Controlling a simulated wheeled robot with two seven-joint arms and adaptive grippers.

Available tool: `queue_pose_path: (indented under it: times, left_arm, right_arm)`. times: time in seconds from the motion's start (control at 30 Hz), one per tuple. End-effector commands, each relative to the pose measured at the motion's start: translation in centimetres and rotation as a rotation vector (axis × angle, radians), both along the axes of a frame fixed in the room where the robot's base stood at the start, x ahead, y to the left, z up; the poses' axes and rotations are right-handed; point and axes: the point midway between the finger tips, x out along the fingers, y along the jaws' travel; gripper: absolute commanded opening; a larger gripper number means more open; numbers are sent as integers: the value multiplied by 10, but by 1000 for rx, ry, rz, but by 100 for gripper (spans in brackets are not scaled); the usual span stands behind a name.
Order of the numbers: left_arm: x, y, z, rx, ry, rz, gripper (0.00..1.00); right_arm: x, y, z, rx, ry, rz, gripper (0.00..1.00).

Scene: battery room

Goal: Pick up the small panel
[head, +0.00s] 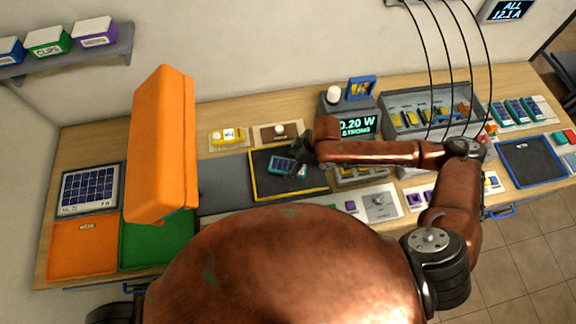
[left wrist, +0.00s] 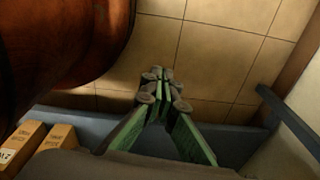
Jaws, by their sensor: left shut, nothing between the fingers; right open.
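A small panel (head: 282,166), teal with a pale edge, lies on the dark mat with a yellow border (head: 262,194) near the middle of the bench. My right gripper (head: 300,168) is open over the panel's right side and hides part of it. I cannot tell whether its fingers touch the panel. My left gripper (left wrist: 160,84) shows in the left wrist view, shut and empty, with the tiled floor behind it. It is not visible in the head view.
A larger blue panel (head: 89,189) lies at left, by an orange mat (head: 82,262) and a green mat (head: 157,243). A lit meter (head: 357,126) stands behind my right arm. A blue-rimmed tray (head: 532,162) is at right. A large orange shape hides part of the bench.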

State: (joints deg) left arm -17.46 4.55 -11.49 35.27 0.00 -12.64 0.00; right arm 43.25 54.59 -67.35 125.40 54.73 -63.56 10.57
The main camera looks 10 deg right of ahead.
Motion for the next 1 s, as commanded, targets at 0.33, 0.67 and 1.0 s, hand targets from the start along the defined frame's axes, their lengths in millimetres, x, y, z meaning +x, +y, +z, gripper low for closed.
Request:
queue_pose_path:
  times: [0.33, 0.67, 1.0]
  left_arm:
    - [10, 0, 1, -1, -13, -1, 0]
    - [10, 0, 1, -1, -13, -1, 0]
    - [8, 0, 1, 0, -11, -1, 0]
  right_arm:
    - [2, 5, -15, 1, -1, -1, 67]
    - [2, 5, -15, 0, 0, -1, 47]
    - [2, 5, -15, -1, -1, -2, 24]
